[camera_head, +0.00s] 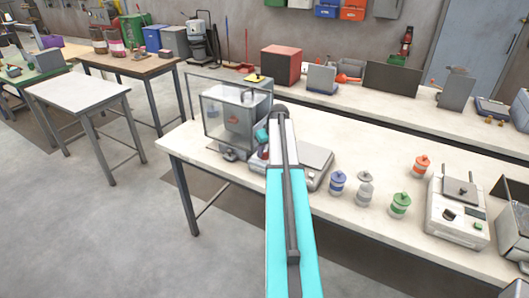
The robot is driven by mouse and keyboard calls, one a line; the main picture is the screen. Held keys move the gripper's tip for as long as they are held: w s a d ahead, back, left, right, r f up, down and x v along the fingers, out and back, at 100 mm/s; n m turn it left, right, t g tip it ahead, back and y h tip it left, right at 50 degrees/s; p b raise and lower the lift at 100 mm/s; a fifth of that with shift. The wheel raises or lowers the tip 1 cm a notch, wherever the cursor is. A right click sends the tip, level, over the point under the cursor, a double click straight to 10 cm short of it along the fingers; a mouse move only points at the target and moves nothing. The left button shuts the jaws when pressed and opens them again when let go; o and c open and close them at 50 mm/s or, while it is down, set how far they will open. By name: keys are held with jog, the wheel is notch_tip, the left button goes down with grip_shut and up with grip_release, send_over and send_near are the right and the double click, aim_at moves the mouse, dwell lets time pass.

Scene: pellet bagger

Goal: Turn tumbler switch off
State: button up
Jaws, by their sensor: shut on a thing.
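My arm reaches up from the bottom of the view and bends down beside the bagger's right side. My gripper (260,148) is low there, close to the bagger, mostly hidden by my own arm. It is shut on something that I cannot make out. I cannot pick out the tumbler switch; it may be behind my arm or too small to see.
A flat grey scale (315,165) lies right of my arm. Jars with blue (337,183), green (400,205) and orange (421,166) lids stand farther right, near a white machine (458,212). A second table behind holds a red box (281,66). Open floor lies left.

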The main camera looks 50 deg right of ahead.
jog(key=shift+f, duration=0.1)
jog(key=shift+d+n+y+b, duration=0.2)
jog(key=shift+n+y+b, duration=0.4)
jog(key=shift+n+b, duration=0.7)
jog(key=n+y+b, duration=0.1)
jog(key=n+b, duration=0.1)
jog(key=n, duration=0.1)
jog(key=shift+w+d, duration=0.1)
jog(key=n+y+b, duration=0.1)
jog(key=n+b, duration=0.1)
jog(key=n, duration=0.1)
jog(key=shift+d+n, duration=0.1)
jog(key=shift+n, duration=0.2)
jog(key=shift+n+g+y+b, duration=0.4)
jog(key=shift+n+y+b, duration=0.2)
jog(key=shift+n, duration=0.7)
jog(key=o, duration=1.1)
